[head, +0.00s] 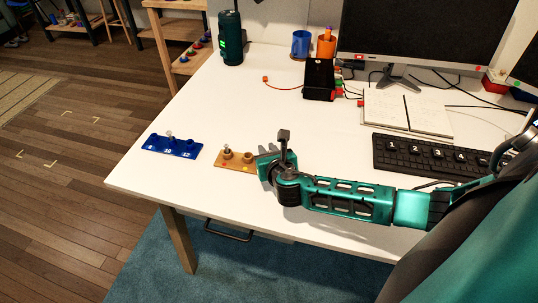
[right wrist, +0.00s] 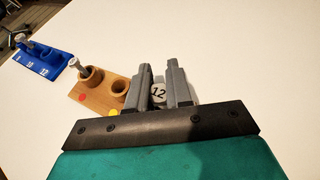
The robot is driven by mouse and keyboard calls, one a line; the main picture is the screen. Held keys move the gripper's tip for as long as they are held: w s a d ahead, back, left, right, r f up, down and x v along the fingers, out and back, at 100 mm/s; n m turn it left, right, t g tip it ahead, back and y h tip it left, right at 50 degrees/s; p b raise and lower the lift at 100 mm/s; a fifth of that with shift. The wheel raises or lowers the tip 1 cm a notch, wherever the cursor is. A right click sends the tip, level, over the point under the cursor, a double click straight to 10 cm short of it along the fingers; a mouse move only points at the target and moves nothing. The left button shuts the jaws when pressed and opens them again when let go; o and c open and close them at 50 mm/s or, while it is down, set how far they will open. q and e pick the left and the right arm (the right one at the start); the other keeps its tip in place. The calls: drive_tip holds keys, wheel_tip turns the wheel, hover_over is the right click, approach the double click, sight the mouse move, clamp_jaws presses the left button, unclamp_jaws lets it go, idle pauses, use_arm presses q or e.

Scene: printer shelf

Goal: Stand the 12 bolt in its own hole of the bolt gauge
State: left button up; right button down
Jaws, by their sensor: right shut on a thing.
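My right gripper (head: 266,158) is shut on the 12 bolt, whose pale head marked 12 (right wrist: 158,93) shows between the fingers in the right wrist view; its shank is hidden. The gripper is just right of the wooden bolt stand (head: 223,164), which also shows in the wrist view (right wrist: 104,95). My left gripper is not seen.
The white table (head: 200,185) is bare in front of the gauge and stand, with a small gap between them. A keyboard (head: 425,156), open notebook (head: 408,110) and monitor (head: 405,30) are at the right. A dark green device (head: 230,38) stands at the back left edge.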

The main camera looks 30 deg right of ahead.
drive_tip(key=shift+r, duration=0.6)
wheel_tip(320, 180, up, 18)
drive_tip(key=p, duration=0.3)
drive_tip(key=s+a+r+n+y, duration=0.2)
drive_tip(key=s+a+n+y, duration=0.1)
drive_tip(key=s+a, duration=0.5)
drive_tip(key=a+y, duration=0.1)
drive_tip(key=a, duration=0.2)
drive_tip(key=shift+s+a+n+t, duration=0.2)
drive_tip(key=shift+s+n+t, duration=0.1)
drive_tip(key=shift+t, duration=0.1)
drive_tip(key=shift+w, duration=0.1)
